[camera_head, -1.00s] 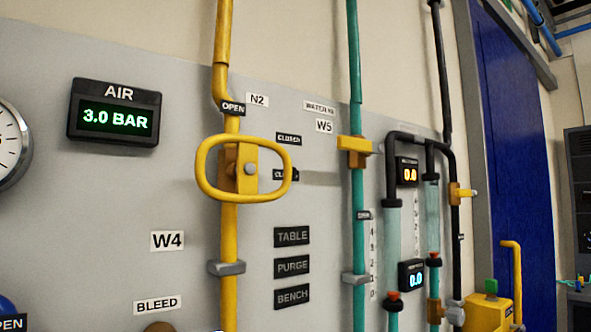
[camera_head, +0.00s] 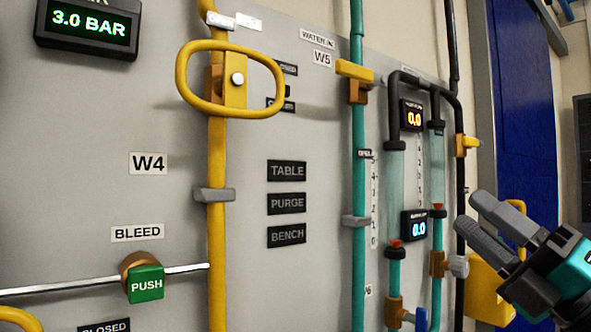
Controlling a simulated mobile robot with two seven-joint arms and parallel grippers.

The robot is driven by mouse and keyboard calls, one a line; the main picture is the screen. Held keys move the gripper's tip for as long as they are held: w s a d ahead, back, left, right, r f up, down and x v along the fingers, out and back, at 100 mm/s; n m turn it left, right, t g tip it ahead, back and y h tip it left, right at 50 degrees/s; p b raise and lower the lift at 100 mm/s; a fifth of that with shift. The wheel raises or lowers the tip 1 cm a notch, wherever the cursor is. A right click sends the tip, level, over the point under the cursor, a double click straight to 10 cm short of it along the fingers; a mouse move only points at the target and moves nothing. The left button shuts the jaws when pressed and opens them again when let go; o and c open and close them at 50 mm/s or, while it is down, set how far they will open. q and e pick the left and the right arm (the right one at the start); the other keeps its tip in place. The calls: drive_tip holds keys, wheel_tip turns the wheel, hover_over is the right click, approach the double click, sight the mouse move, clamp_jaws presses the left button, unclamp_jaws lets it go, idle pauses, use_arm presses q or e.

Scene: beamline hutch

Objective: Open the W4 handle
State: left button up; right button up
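The W4 label (camera_head: 148,163) is a white plate on the grey panel, left of a yellow pipe (camera_head: 217,255). A yellow loop handle (camera_head: 182,88) is mounted on that pipe, above and right of the label. Part of another yellow curved piece (camera_head: 18,317) shows at the lower left edge, beside a CLOSED plate (camera_head: 104,327). I cannot tell which of these the W4 label belongs to. My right gripper (camera_head: 469,210) is at the right, in front of the panel's right side, empty, with its two grey fingers apart. It is well away from both yellow pieces. My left gripper is out of view.
A green PUSH button (camera_head: 146,284) sits under the BLEED label (camera_head: 137,233) on a thin metal pipe. The teal pipe (camera_head: 358,185) has a yellow lever (camera_head: 354,70). Flow tubes with displays (camera_head: 413,226) stand near my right gripper. A blue door (camera_head: 524,120) is behind.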

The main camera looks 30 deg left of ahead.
drive_tip(key=s+a+r+n+g+h+b, duration=0.25)
drive_tip(key=s+a+r+n+g, duration=0.5)
drive_tip(key=n, duration=0.65)
drive_tip(key=n+t+h+b, duration=0.1)
drive_tip(key=n+t+h, duration=0.2)
drive_tip(key=n+h, duration=0.15)
approach(280, 81)
drive_tip(key=shift+n+y, duration=0.3)
drive_tip(key=shift+n, duration=0.05)
drive_tip(key=a, duration=0.3)
drive_tip(key=w+a+p, duration=0.1)
drive_tip(key=a, duration=0.2)
drive_tip(key=a+p, duration=0.1)
drive_tip(key=a, duration=0.2)
drive_tip(key=shift+w+a+f, duration=0.2)
drive_tip(key=shift+w+a, duration=0.05)
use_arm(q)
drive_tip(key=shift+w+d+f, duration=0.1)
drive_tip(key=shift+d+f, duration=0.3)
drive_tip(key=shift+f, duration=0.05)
use_arm(e)
drive_tip(key=shift+w+a, duration=0.15)
drive_tip(key=shift+a, duration=0.3)
drive_tip(key=c, duration=0.5)
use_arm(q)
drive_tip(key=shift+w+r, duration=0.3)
use_arm(e)
clamp_jaws()
